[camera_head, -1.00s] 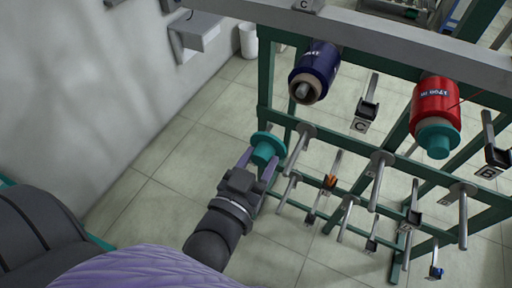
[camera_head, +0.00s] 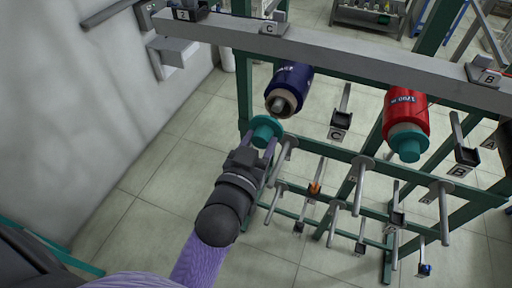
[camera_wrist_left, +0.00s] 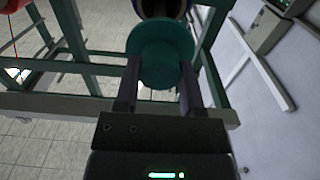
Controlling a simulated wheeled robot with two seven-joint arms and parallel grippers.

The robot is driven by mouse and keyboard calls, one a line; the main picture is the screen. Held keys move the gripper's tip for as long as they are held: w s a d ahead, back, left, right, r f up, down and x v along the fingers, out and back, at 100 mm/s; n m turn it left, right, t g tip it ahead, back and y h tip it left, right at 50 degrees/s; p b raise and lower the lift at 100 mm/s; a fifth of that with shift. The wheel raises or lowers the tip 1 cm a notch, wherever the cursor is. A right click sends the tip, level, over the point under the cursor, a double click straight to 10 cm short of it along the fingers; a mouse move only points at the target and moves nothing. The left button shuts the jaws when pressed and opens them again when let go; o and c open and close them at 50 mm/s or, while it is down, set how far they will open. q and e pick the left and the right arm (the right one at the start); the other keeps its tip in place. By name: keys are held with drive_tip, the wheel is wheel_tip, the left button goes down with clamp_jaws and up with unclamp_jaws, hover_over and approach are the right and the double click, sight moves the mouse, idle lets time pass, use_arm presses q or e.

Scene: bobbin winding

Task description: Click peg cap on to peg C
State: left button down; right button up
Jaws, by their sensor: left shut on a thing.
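My left gripper (camera_head: 257,152) is shut on a teal peg cap (camera_head: 264,130). The cap also shows between the fingers in the left wrist view (camera_wrist_left: 160,55). The cap is just below and left of the open end of a blue bobbin (camera_head: 288,87), whose peg end (camera_head: 279,104) is bare. A label C (camera_head: 268,28) is on the rail above this bobbin. In the wrist view the cap hides most of the bobbin (camera_wrist_left: 163,8); a gap or contact between them cannot be told. My right gripper is not in view.
A red bobbin (camera_head: 406,112) to the right has a teal cap (camera_head: 408,145) on its end. Several bare metal pegs (camera_head: 357,186) stick out from the green frame below. A grey wall (camera_head: 90,110) stands at left, with open tiled floor between.

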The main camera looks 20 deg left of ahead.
sight(276, 110)
use_arm(q)
drive_tip(key=shift+r+p, duration=0.15)
drive_tip(key=shift+p, duration=0.15)
drive_tip(key=shift+w+d, duration=0.1)
drive_tip(key=shift+w, duration=2.8)
drive_tip(key=shift+w, duration=0.35)
drive_tip(key=shift+c, duration=0.5)
unclamp_jaws()
drive_tip(key=shift+s, duration=0.1)
drive_tip(key=s, duration=0.9)
drive_tip(key=shift+s+b, duration=0.35)
drive_tip(key=shift+b, duration=0.05)
